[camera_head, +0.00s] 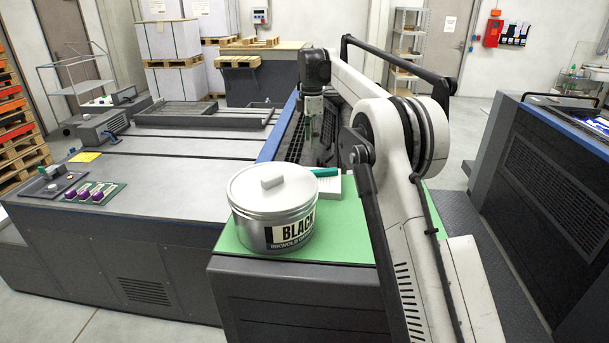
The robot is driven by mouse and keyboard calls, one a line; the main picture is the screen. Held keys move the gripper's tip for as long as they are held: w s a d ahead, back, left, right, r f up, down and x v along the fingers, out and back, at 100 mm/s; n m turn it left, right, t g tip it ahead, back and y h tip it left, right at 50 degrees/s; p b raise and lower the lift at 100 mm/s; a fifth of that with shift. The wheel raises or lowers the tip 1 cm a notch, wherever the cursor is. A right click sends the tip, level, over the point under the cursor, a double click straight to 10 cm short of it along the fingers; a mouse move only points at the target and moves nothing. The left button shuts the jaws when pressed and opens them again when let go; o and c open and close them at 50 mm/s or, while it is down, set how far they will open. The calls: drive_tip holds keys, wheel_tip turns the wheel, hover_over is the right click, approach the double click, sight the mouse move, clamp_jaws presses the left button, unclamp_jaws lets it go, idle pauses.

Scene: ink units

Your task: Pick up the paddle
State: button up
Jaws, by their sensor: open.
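A teal handle (326,172), which may belong to the paddle, shows just behind the right side of the ink can. It lies on or against a white block (331,187), and the rest of it is hidden by the can. My gripper (324,150) hangs pointing down beyond the can, above and behind the handle, and is open. Its fingertips are small and dark against the press behind them. I see nothing held in it.
The silver ink can (276,213), lidded and labelled BLACK, stands on the green mat (350,232). My arm crosses the right side of the mat. A grey press (120,232) lies at left, another machine (549,190) at right. Purple-knobbed controls (98,192) sit at left.

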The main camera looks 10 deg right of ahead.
hover_over(309, 171)
drive_tip(key=f, duration=0.6)
drive_tip(key=shift+s+d+f, duration=0.1)
drive_tip(key=shift+d+f, duration=0.05)
drive_tip(key=shift+d, duration=0.1)
drive_tip(key=shift+a+f+p, duration=0.2)
drive_tip(key=shift+f+p, duration=0.4)
drive_tip(key=shift+f, duration=2.2)
drive_tip(key=shift+c, duration=0.5)
clamp_jaws()
